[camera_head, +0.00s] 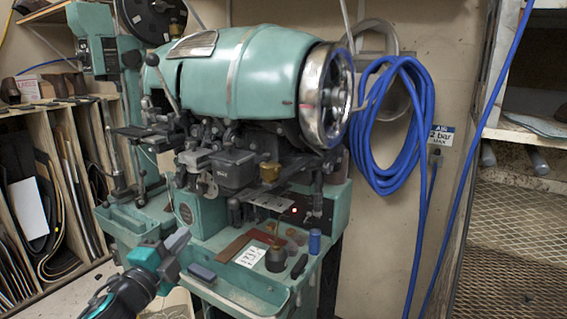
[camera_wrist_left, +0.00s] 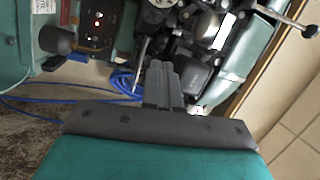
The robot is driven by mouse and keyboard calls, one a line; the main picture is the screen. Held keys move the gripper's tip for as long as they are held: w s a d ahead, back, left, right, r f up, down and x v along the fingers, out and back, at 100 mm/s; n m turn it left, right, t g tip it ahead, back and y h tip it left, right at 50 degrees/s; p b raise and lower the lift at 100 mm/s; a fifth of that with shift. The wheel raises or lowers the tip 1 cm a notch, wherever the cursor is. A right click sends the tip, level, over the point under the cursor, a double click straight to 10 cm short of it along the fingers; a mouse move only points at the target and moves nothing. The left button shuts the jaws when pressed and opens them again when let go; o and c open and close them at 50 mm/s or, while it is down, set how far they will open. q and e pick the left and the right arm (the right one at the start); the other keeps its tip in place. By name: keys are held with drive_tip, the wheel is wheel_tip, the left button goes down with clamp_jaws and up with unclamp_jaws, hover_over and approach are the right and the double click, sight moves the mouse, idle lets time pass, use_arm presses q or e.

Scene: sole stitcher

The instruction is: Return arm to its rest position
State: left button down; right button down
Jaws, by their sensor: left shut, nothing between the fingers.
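My left arm (camera_head: 128,290) comes in from the bottom left in the head view. Its left gripper (camera_head: 178,240) is in front of the left part of the green sole stitcher (camera_head: 255,70). The gripper is shut and empty; its fingers lie together in the left wrist view (camera_wrist_left: 162,85). In that view, the stitcher's dark metal parts show beyond the fingertips. I cannot tell the exact gap between fingertips and machine. My right gripper is in neither view.
The machine's tray (camera_head: 262,285) holds small jars, a blue cylinder (camera_head: 314,241) and a white card (camera_head: 250,257). A blue hose (camera_head: 420,120) hangs on the wall. A rack of leather sheets (camera_head: 50,190) stands left; a mesh shelf (camera_head: 510,240) stands right.

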use_arm(q)
drive_tip(key=s+d+f+n+g+y, duration=0.1)
drive_tip(key=s+f+n+g, duration=0.3)
drive_tip(key=s+f+n, duration=0.4)
drive_tip(key=s+d+f+n+g+y, duration=0.2)
drive_tip(key=s+f+n, duration=0.6)
drive_tip(key=s+f, duration=1)
drive_tip(key=s+g, duration=0.1)
drive_tip(key=s, duration=0.1)
drive_tip(key=shift+s+d+n+g+y, duration=0.3)
drive_tip(key=shift+s+d+g, duration=0.1)
drive_tip(key=shift+f, duration=0.1)
